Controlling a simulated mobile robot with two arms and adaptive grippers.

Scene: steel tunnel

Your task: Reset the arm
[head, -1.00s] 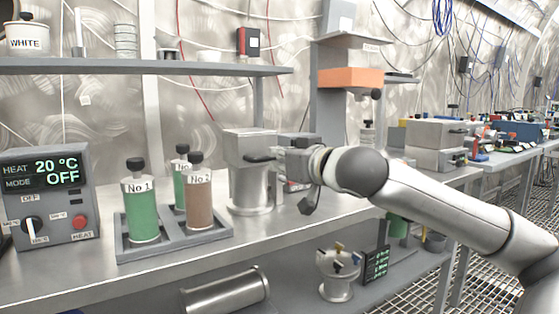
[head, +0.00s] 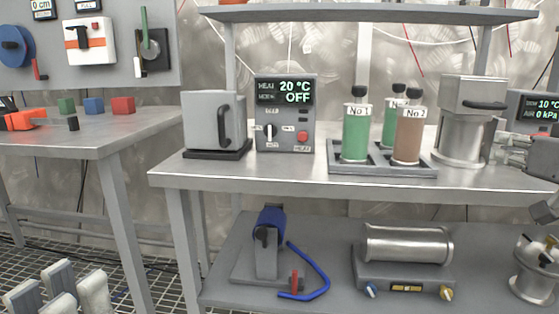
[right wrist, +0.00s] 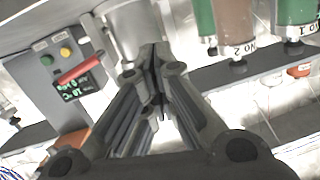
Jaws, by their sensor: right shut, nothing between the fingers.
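My right gripper (right wrist: 154,62) is shut with nothing between its fingers; in the right wrist view its tips meet in front of a steel cylinder vessel (right wrist: 133,25). In the head view the right gripper (head: 525,152) is partly cut off by the right edge, just right of and lower than the handle of that vessel (head: 462,140). It looks apart from the handle. My left gripper (head: 58,292) shows at the bottom left, low over the grated floor, its pale fingers apart and empty, its base cut off. Most of both arms is out of view.
The bench (head: 260,176) carries a grey box with a handle (head: 208,130), a heater panel (head: 285,130) and a bottle rack (head: 382,171). Another table (head: 60,145) stands left. Floor between tables is open.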

